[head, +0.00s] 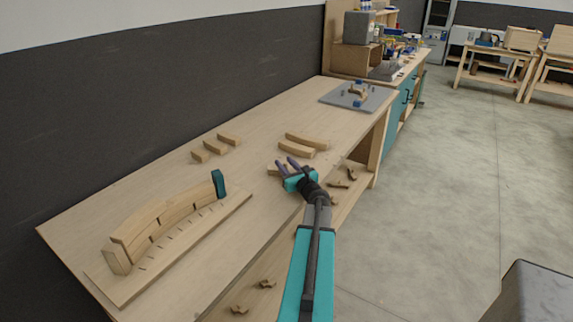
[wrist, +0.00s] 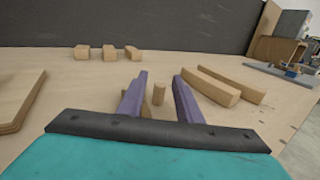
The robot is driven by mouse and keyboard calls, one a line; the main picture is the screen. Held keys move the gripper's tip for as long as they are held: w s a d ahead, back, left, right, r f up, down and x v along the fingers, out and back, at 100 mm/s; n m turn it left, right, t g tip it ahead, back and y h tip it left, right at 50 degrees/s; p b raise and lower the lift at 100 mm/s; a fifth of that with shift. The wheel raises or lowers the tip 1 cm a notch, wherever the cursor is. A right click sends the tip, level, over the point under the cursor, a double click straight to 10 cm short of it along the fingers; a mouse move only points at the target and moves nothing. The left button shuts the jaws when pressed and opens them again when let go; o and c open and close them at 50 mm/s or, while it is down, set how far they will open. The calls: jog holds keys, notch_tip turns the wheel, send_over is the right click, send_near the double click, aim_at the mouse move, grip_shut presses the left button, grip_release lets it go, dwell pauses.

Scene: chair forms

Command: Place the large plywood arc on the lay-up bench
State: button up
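Two long curved pale plywood arcs lie side by side on the wooden bench top (head: 252,140): a farther one (head: 308,138) and a nearer one (head: 297,149). Both show right of my fingers in the wrist view, the nearer (wrist: 212,87) and the farther (wrist: 236,83). I cannot tell which is the large arc. A shorter wooden piece (head: 275,169) lies beside my gripper. My gripper (head: 284,161) is open and low over the bench near its front edge. In the wrist view a small wooden piece (wrist: 159,94) shows between the purple fingers (wrist: 160,83), not visibly touched.
A curved form (head: 165,222) with a dark teal end block (head: 218,184) stands on a base board at the left. Several short blocks (head: 214,148) lie toward the wall. A grey plate with blue clamps (head: 357,96) is at the far end. Small parts sit on a lower shelf.

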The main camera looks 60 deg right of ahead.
jog(key=shift+s+a, duration=0.3)
jog(key=shift+s, duration=0.2)
jog(key=shift+b+v, duration=1.4)
jog(key=shift+v, duration=4.05)
